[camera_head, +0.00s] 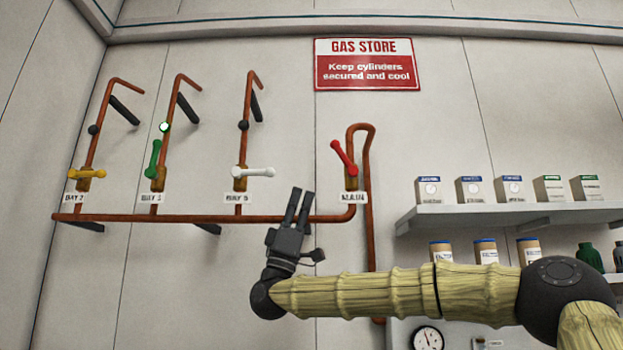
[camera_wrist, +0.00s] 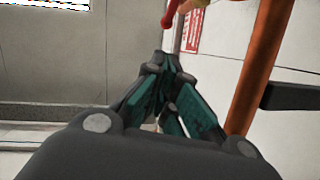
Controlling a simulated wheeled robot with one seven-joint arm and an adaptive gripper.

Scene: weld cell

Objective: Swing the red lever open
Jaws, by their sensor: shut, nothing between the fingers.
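The red lever (camera_head: 343,156) is on a brass valve (camera_head: 351,180) at the right end of the copper pipework. It tilts from the valve up and to the left, neither along its upright pipe nor square across it. In the wrist view a small part of the red lever (camera_wrist: 170,14) shows at the top, beyond the fingertips. My gripper (camera_head: 301,192) points up, below and to the left of the lever, apart from it in the head view. It is shut and empty; its fingers (camera_wrist: 165,75) come together in the wrist view.
Left of it are a white lever (camera_head: 255,172) lying level, a green lever (camera_head: 153,158) near upright and a yellow lever (camera_head: 88,174) lying level. A copper pipe (camera_head: 190,217) runs along below them. Shelves (camera_head: 510,213) with boxes stand at right.

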